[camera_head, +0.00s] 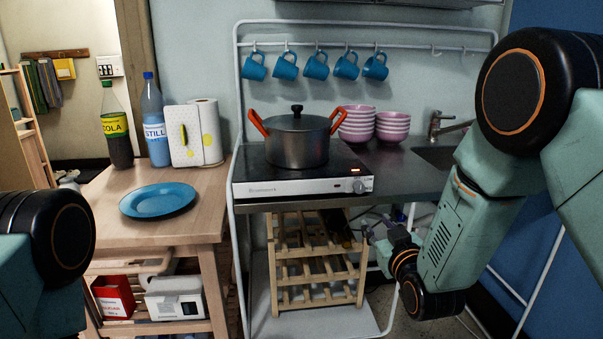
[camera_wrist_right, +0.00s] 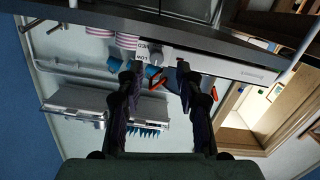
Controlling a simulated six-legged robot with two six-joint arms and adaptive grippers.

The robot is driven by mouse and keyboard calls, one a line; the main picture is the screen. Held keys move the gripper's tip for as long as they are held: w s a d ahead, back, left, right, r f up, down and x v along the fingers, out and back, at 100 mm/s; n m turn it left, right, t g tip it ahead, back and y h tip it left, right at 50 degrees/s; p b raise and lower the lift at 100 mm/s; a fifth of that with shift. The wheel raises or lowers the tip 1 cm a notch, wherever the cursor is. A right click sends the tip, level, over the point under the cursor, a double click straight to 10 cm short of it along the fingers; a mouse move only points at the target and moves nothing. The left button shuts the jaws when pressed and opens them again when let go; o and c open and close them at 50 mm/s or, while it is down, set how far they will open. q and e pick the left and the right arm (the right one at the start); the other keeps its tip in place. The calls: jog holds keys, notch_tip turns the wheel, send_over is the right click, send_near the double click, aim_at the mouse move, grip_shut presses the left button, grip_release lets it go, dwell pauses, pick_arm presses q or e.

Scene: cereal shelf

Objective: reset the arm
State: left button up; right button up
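My right arm (camera_head: 450,225) comes in from the right in the head view, bent down at the elbow. Its gripper (camera_head: 374,238) is low, in front of the counter edge and beside the wooden wine rack (camera_head: 285,268). In the right wrist view the two dark fingers of this gripper (camera_wrist_right: 156,72) stand apart with nothing held between them. They point towards the underside of the counter and the hob's front. My left arm shows only as a rounded joint (camera_head: 62,237) at the lower left of the head view. My left gripper is out of view.
A pot (camera_head: 298,142) with orange handles stands on the hob (camera_head: 300,180). A blue plate (camera_head: 157,200) and bottles (camera_head: 155,125) stand on the wooden table (camera_head: 110,230).

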jog(key=s+f+m+g, duration=0.2)
jog(key=s+f+g, duration=0.4)
jog(key=s+f, duration=0.65)
jog(key=s+f+g, duration=0.3)
jog(key=s+f, duration=0.2)
jog(key=s, duration=0.5)
jog(key=s+f+g, duration=0.4)
jog(key=s+f, duration=0.2)
jog(key=s, duration=0.5)
jog(key=s+f+m+g, duration=0.1)
jog(key=s+f+g, duration=0.2)
jog(key=s, duration=0.8)
notch_tip(320, 180, down, 2)
jog(key=shift+s+d+f+g, duration=0.2)
jog(key=shift+f+g, duration=0.05)
jog(key=shift+g, duration=0.15)
